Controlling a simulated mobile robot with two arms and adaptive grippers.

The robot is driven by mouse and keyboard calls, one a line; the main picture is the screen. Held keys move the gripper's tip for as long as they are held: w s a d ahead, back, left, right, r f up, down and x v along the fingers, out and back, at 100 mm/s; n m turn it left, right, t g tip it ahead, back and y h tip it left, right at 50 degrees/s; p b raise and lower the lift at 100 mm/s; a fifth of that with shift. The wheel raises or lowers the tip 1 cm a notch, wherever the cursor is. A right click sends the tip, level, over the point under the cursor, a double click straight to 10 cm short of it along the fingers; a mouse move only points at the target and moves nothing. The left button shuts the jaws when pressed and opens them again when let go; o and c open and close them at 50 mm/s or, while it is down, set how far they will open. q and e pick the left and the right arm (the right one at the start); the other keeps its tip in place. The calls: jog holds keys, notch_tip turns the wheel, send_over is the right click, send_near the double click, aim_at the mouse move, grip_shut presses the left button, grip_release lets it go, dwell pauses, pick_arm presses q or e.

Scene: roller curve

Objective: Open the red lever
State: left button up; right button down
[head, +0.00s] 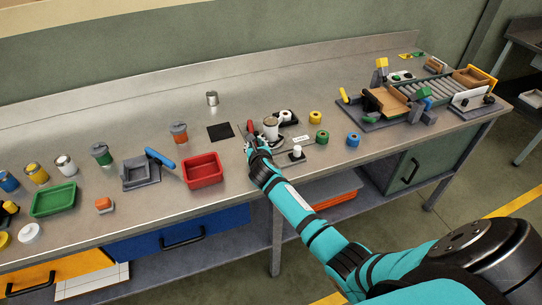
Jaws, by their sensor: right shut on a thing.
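The red lever (250,127) is a small red piece sticking up beside a white and metal cylinder (271,128) on a dark fixture near the middle of the bench. My right gripper (251,139) reaches in from the lower right and is at the lever. It is shut on the red lever, with its fingers small and partly merged with it in the picture. The lever's lower part and pivot are hidden by my gripper. My left gripper is not in view.
A red tray (203,171) lies left of my forearm, and a black square (220,131) lies just left of the lever. A white knob (297,153) and green roll (322,137) are close on the right. A roller conveyor (432,87) stands farther right.

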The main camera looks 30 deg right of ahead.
jog(key=shift+w+a+f+m+h, duration=0.2)
jog(key=shift+a+m+h, duration=0.2)
jog(key=shift+a, duration=0.2)
jog(key=shift+w+a+r+m+g+h+b, duration=0.1)
jog(key=shift+w+a+m+g+h+b, duration=0.05)
jog(key=shift+a+m+g+h+b, duration=0.2)
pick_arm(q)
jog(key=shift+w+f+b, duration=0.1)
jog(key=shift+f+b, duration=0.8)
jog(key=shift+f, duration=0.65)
pick_arm(e)
jog(key=shift+w+a+m+g+h, duration=0.75)
jog(key=shift+a+m+h, duration=0.15)
jog(key=shift+m+h, duration=0.15)
jog(key=shift+r, duration=0.1)
jog(key=c, duration=1.5)
grip_release()
jog(key=v, duration=1.2)
jog(key=shift+a, duration=0.1)
